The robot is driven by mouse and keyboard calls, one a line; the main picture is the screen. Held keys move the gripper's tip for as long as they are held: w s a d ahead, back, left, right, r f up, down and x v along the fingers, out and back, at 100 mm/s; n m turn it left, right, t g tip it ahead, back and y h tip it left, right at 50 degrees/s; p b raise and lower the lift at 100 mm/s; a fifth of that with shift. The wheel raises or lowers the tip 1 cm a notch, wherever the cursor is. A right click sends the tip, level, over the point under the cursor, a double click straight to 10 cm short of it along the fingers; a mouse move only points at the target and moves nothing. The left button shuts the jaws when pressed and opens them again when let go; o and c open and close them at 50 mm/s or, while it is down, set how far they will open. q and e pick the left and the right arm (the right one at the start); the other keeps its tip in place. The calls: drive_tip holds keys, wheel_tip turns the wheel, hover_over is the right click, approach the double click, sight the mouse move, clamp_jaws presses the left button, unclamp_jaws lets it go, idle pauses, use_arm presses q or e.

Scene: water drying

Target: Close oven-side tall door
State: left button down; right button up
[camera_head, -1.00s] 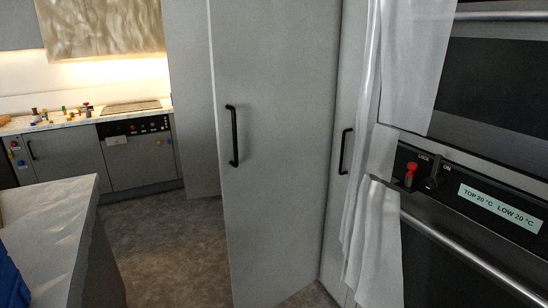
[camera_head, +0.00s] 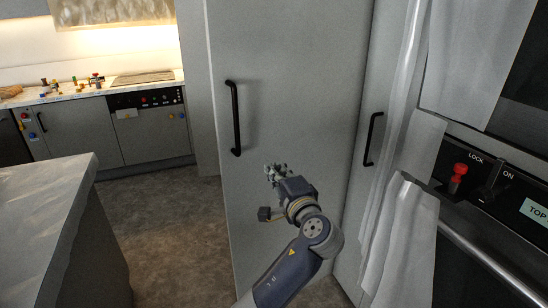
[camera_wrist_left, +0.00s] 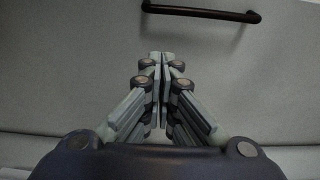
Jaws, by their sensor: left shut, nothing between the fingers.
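The tall grey door (camera_head: 285,90) stands ajar in the middle of the head view, its free left edge swung out toward me. It has a black vertical bar handle (camera_head: 235,118) near that edge. My left gripper (camera_head: 274,170) is in front of the door's face, below and right of the handle. In the left wrist view its fingers (camera_wrist_left: 160,58) are shut and empty, pointing at the grey door surface, with the handle (camera_wrist_left: 200,12) beyond them at the top. I cannot tell whether the fingertips touch the door. My right gripper is not in view.
A narrow grey panel with a black handle (camera_head: 373,138) stands between the door and the oven (camera_head: 480,200). White cloths (camera_head: 400,245) hang in front of the oven. A counter (camera_head: 45,210) is at the lower left. Open floor (camera_head: 175,235) lies between it and the door.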

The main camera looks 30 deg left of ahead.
use_arm(q)
drive_tip(key=w+a+p, duration=0.4)
drive_tip(key=w+a, duration=0.1)
drive_tip(key=a, duration=0.6)
drive_tip(key=shift+w, duration=0.3)
